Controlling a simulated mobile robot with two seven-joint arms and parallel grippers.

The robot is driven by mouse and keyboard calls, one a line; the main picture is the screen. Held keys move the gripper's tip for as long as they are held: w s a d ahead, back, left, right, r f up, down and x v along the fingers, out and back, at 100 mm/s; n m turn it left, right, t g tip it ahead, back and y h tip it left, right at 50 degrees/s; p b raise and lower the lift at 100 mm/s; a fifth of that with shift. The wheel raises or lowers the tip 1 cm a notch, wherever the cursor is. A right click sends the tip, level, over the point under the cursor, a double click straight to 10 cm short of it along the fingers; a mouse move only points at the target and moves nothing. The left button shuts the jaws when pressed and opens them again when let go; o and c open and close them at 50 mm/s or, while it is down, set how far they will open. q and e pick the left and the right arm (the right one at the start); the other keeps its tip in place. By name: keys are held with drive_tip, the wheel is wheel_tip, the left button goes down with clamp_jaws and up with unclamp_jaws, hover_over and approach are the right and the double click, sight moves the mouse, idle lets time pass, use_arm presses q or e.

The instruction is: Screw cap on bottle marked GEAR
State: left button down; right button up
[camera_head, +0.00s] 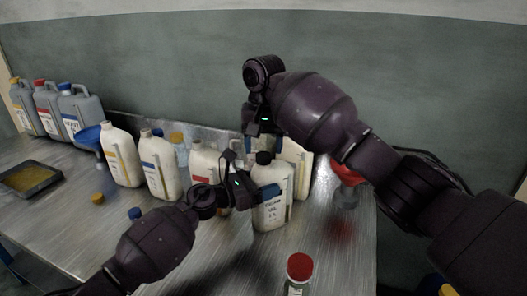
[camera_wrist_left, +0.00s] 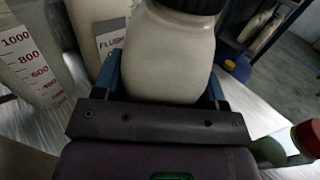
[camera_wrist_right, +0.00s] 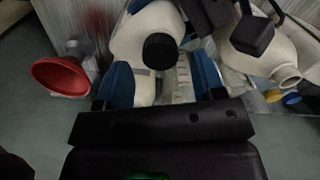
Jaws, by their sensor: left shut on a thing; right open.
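A white bottle (camera_head: 271,212) with a label and a black cap (camera_head: 263,158) stands upright at the table's middle; I cannot read the word GEAR on it. My left gripper (camera_head: 260,196) is shut on this bottle's body, whose white side (camera_wrist_left: 165,60) fills the space between the fingers in the left wrist view. The black cap sits on its mouth; how tight it is, I cannot tell. My right gripper (camera_head: 263,143) is open just above the cap. In the right wrist view the cap (camera_wrist_right: 160,50) shows beyond the blue fingers, apart from them.
White bottles (camera_head: 121,158) stand behind and to the left. Grey canisters (camera_head: 80,115) are at the far left. A red funnel (camera_wrist_right: 60,75) stands close by. A yellow cap (camera_head: 97,198) and a blue cap (camera_head: 134,213) lie on the table. A red-capped container (camera_head: 300,268) is in front.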

drive_tip(key=shift+r, duration=1.05)
drive_tip(key=shift+c, duration=0.3)
drive_tip(key=shift+r, duration=0.4)
drive_tip(key=shift+n+t+h, duration=0.5)
drive_tip(key=shift+n, duration=0.2)
drive_tip(key=r, duration=0.2)
drive_tip(key=w+d+r, duration=0.1)
drive_tip(key=shift+d+r, duration=0.1)
drive_tip(key=shift+r, duration=0.25)
drive_tip(key=n, duration=0.3)
drive_tip(key=shift+r, duration=0.15)
drive_tip(key=n, duration=0.3)
drive_tip(key=shift+s, duration=0.15)
drive_tip(key=n, duration=0.1)
drive_tip(key=f+n, duration=0.1)
drive_tip(key=shift+s+n+g, duration=0.2)
drive_tip(key=shift+n+g, duration=0.2)
drive_tip(key=shift+s+a+f+n+y, duration=0.1)
drive_tip(key=shift+a+n+y, duration=0.15)
drive_tip(key=shift+n, duration=0.35)
drive_tip(key=shift+s+a+f+n+y, duration=0.15)
drive_tip(key=shift+a+n, duration=0.1)
drive_tip(key=shift+n, duration=0.35)
drive_tip(key=shift+a+n, duration=0.1)
drive_tip(key=shift+n, duration=0.6)
